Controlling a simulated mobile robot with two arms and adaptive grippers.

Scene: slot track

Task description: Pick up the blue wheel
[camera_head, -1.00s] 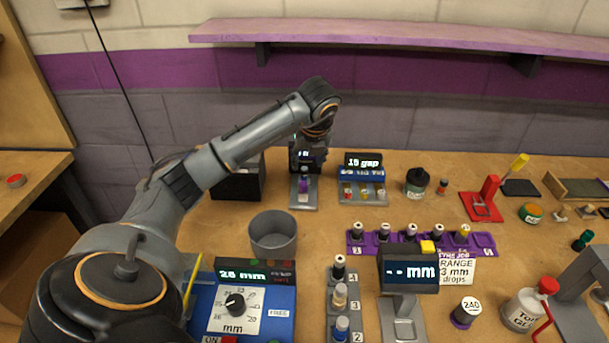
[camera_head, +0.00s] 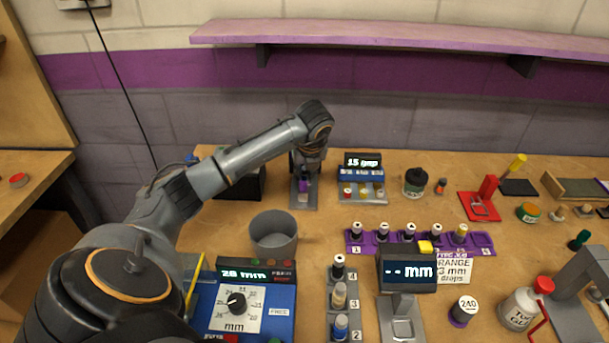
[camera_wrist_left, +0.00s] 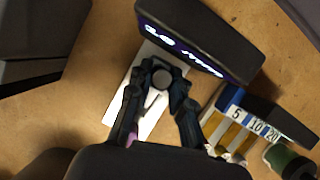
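The piece that looks most clearly blue is a small wheel (camera_head: 341,327) with a pale top. It stands in the grey numbered rack (camera_head: 330,309) at the front, well away from my left gripper. My left gripper (camera_head: 305,172) is at a small grey stand (camera_head: 304,204) at the back, fingers down, with something purple (camera_head: 303,186) below it. In the left wrist view the fingertips (camera_wrist_left: 162,79) flank a small round grey top (camera_wrist_left: 161,79) closely. Whether they press on it is not clear, and its sides are hidden. My right gripper is not in view.
A grey cup (camera_head: 273,235) stands in front of the stand. The blue dial box (camera_head: 283,307) is nearer. A purple track (camera_head: 484,243) holds several wheels. A display block (camera_head: 408,265) stands beside the numbered rack. A blue gap gauge (camera_head: 362,175) sits right of the stand.

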